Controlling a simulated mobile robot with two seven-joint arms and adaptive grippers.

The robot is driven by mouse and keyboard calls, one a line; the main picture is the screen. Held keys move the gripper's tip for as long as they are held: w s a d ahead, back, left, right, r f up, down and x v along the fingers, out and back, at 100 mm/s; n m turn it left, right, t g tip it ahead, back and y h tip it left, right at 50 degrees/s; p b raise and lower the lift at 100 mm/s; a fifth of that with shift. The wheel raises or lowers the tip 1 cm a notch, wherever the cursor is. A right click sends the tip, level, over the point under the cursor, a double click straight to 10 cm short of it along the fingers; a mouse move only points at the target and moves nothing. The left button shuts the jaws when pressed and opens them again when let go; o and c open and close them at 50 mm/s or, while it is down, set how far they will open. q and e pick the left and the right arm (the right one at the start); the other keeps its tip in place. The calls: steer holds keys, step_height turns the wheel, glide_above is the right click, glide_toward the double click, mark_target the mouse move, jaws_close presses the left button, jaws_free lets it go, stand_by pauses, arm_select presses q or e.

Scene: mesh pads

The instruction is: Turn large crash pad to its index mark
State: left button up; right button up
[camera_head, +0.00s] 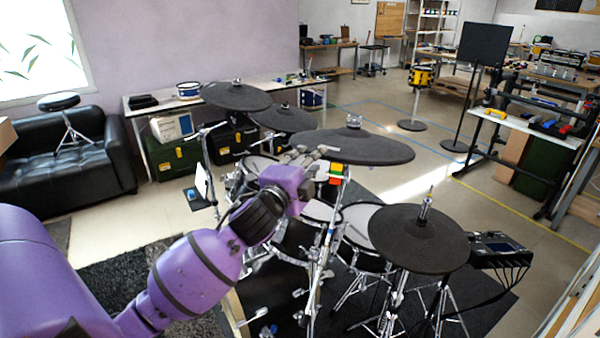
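A large dark round cymbal pad (365,149), the widest-looking of several, sits on a stand in the middle, its silver wing nut on top. I take it as the large crash pad; no index mark can be made out on it. My purple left arm reaches in from the left, and its grey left gripper (308,156) is at the pad's left edge. Whether the fingers touch or grip the rim is too small to tell. A small green, yellow, red and orange block (336,174) shows just below the pad. My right gripper is not in view.
Other dark pads stand at the back left (236,96), behind (284,119) and front right (419,239). Mesh drum heads and chrome stands crowd below. A drum module (500,249) is at the right. A black sofa (70,160) is left; open floor lies at right.

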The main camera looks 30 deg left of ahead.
arm_select(q)
steer(key=s, duration=0.7)
steer(key=shift+d, duration=0.35)
steer(key=w+d+f+m+g+h+b, duration=0.2)
steer(key=w+d+f+m+h, duration=0.15)
steer(key=f+m+h, duration=0.45)
steer(key=w+a+r+m+g+h+b, duration=0.1)
steer(key=w+a+r+m+h+b, duration=0.15)
steer(key=a+r+h, duration=0.55)
steer(key=w, duration=0.1)
steer(key=w+d+y, duration=0.1)
steer(key=w, duration=0.1)
steer(key=w+d+y, duration=0.1)
steer(key=w, duration=0.1)
steer(key=shift+d+f, duration=0.2)
steer(key=shift+d, duration=0.05)
steer(key=shift+w+d+r, duration=0.1)
steer(key=shift+w+d, duration=0.3)
steer(key=shift+w, duration=0.15)
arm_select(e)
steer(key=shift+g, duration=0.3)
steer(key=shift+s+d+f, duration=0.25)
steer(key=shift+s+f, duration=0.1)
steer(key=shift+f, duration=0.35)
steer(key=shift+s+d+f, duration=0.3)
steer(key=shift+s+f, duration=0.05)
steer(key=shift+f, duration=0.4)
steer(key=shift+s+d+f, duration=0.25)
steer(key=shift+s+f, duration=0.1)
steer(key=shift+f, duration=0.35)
